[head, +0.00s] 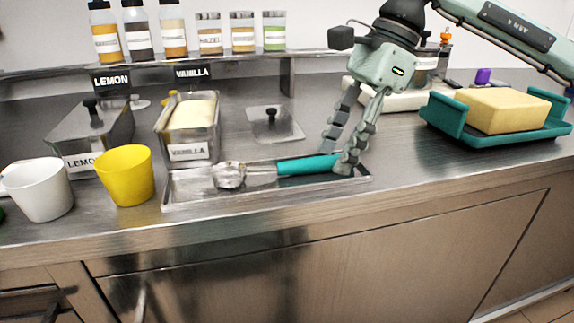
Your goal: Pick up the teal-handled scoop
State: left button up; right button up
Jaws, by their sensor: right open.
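The scoop's teal handle (305,165) and round metal head (229,176) lie in a shallow metal tray (190,201) near the counter's front edge. The handle points right and the head points left. My right gripper (337,162) reaches down from above at the handle's right end. Its two fingers are apart, one behind the handle and one at the handle's tip. The near finger covers the end of the handle, and I cannot tell whether it touches. My left gripper is not in view.
A yellow cup (125,176) and a white cup (40,190) stand left of the tray. Behind it are a vanilla tub (189,150), a lemon tub (85,160) and a metal lid (274,125). A teal tray (445,115) with a yellow block (505,110) stands at right.

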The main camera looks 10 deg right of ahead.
jog(key=shift+a+f, duration=0.15)
jog(key=shift+f, duration=0.2)
jog(key=shift+c, duration=0.4)
grip_shut()
jog(key=shift+r, duration=0.1)
